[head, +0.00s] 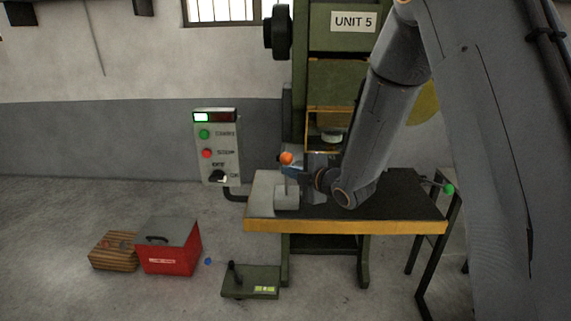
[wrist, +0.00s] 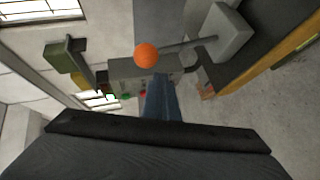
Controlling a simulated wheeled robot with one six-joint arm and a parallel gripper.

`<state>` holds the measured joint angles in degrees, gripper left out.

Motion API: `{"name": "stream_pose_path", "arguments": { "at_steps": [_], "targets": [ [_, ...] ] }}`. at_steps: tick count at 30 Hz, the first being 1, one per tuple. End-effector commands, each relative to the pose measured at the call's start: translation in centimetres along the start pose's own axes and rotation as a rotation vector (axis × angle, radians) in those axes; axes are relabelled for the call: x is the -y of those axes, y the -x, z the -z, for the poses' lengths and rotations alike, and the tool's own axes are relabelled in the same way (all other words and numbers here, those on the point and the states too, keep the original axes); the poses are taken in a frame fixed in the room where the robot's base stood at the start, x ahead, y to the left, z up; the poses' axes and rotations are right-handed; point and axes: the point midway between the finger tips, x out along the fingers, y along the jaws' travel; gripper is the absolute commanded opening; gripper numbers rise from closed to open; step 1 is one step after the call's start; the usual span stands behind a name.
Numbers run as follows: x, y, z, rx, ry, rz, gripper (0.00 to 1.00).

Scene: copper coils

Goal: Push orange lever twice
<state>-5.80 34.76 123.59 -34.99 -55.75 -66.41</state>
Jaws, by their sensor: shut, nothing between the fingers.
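The orange lever knob (head: 286,158) sits at the top of a thin rod. The rod rises from a grey block (head: 287,197) at the left end of the bench in the head view. In the wrist view the orange knob (wrist: 147,55) is near the top centre, with its rod running right to the grey block (wrist: 228,33). My gripper (head: 292,171) is shut and empty, close by the knob. Its blue fingers (wrist: 158,82) point toward the knob in the wrist view, just below it in the picture. I cannot tell whether they touch.
The lever stands on a bench (head: 346,227) with an orange-yellow front edge, before a green press (head: 345,80). A control box (head: 217,147) with green and red buttons is at left. A green-tipped lever (head: 448,189) is at right. A red toolbox (head: 168,246) and pedal (head: 250,282) are on the floor.

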Motion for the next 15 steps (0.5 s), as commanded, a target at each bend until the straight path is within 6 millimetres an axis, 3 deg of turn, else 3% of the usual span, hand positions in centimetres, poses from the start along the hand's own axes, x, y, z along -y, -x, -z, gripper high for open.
{"name": "stream_pose_path", "arguments": {
  "at_steps": [15],
  "targets": [
    [-0.27,-0.40,-0.30,0.000,0.001,-0.001,0.00]
  ]
}}
